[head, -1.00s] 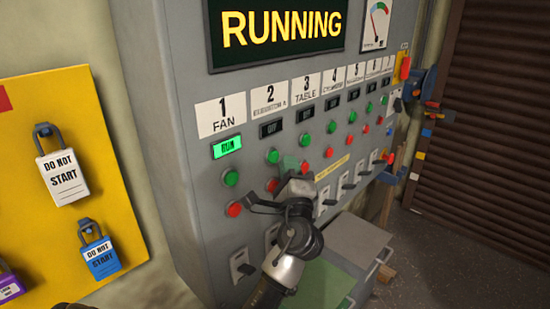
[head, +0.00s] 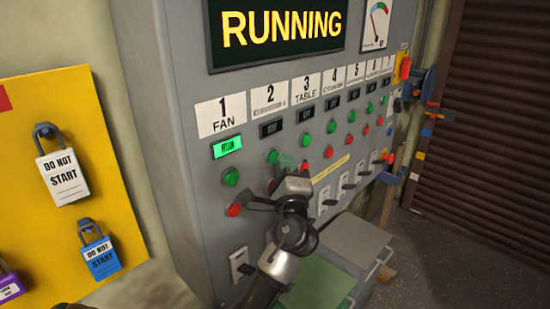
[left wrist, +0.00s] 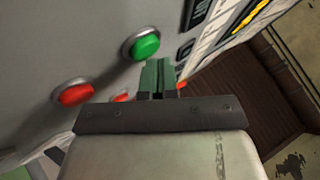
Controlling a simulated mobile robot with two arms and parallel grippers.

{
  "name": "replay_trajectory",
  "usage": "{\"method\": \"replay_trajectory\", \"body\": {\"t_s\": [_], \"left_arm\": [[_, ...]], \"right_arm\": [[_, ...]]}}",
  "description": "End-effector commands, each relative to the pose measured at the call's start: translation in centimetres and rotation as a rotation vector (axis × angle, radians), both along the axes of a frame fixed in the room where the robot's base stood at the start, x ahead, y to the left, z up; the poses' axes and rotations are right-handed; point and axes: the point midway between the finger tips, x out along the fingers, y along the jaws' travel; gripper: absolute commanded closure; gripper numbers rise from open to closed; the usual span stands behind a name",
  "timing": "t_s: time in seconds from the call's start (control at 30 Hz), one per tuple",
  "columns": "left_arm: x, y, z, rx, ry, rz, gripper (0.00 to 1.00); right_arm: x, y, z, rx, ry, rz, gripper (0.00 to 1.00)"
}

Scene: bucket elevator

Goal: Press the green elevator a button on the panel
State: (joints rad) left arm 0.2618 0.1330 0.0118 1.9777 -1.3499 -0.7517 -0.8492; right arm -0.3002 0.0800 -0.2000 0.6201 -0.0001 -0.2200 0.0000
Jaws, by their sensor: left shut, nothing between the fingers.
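The grey control panel (head: 170,110) fills the middle of the head view. The column labelled 2, with blurred lettering, has a green button (head: 272,156) above a red button (head: 271,185). My left gripper (head: 287,163) is in front of the panel, close to the column 2 and 3 buttons. Its green fingers (left wrist: 158,75) are shut and empty. The left wrist view shows a green button (left wrist: 145,45) just left of the fingertips, apart from them in the picture; its column cannot be told. Contact with the panel cannot be told. My right gripper is not in view.
The FAN column has a lit RUN lamp (head: 227,147). A display reading RUNNING (head: 278,28) is above. Switches (head: 325,200) line the panel's lower part. A yellow board (head: 90,140) with padlocks hangs at left. A grey-green cabinet (head: 350,245) stands below.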

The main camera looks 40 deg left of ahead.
Motion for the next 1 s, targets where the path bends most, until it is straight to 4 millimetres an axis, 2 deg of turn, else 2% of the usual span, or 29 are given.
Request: {"method": "replay_trajectory", "body": {"t_s": [0.6,1.0], "left_arm": [[0.05,0.82,0.02,0.000,-0.001,0.001,1.00],[0.02,0.49,-0.02,-0.001,0.000,0.002,1.00]], "right_arm": [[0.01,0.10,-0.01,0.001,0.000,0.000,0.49],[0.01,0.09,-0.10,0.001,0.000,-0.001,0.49]]}}
